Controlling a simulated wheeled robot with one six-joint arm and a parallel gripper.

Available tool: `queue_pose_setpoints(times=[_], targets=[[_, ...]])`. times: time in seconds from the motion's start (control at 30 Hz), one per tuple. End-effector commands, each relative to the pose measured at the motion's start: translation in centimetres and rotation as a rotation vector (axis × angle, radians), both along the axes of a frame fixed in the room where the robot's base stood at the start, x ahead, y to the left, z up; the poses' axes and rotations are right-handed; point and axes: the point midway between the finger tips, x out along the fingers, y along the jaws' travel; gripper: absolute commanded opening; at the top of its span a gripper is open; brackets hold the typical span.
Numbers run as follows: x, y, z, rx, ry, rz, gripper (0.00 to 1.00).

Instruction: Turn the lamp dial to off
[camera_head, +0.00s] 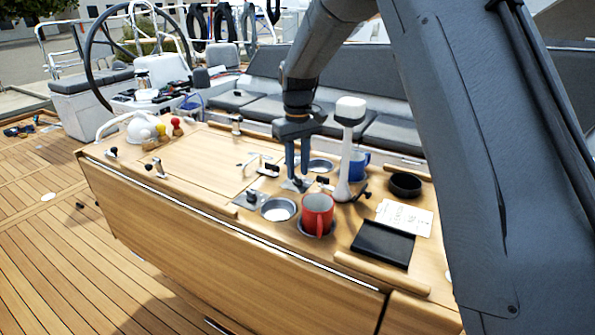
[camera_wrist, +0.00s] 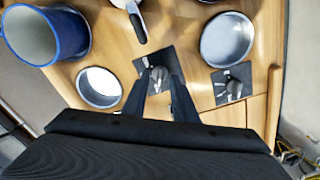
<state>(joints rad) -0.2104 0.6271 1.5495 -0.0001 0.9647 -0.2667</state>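A small dial (camera_wrist: 159,74) on a dark square plate with pale markings sits in the wooden table top, beside the white lamp (camera_head: 349,140). I cannot read its label or setting. My gripper (camera_head: 297,180) points straight down over this plate. In the wrist view my gripper (camera_wrist: 159,82) has its two dark fingers apart, one on each side of the knob; whether they touch it is unclear. In the head view the fingers mostly hide the dial. A second, similar dial (camera_head: 250,199) sits to the left, and it also shows in the wrist view (camera_wrist: 232,84).
A red mug (camera_head: 317,212) stands close in front of the lamp, and a blue mug (camera_head: 359,165) stands behind it. Empty metal cup holders (camera_head: 278,209) are nearby. A black tray (camera_head: 383,244), a paper card (camera_head: 404,217) and a black round bowl (camera_head: 405,185) lie to the right.

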Motion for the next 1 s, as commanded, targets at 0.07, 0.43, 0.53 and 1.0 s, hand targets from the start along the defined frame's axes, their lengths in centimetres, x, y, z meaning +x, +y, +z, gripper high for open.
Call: queue_pose_setpoints(times=[0.07, 0.43, 0.53, 1.0], targets=[[0.1, 0.0, 1.3, 0.001, -0.005, 0.0, 0.26], [0.1, 0.0, 6.2, 0.0, -0.003, 0.0, 0.26], [0.0, 0.0, 6.6, 0.0, -0.002, 0.0, 0.26], [-0.5, 0.0, 8.7, 0.0, -0.002, 0.0, 0.26]])
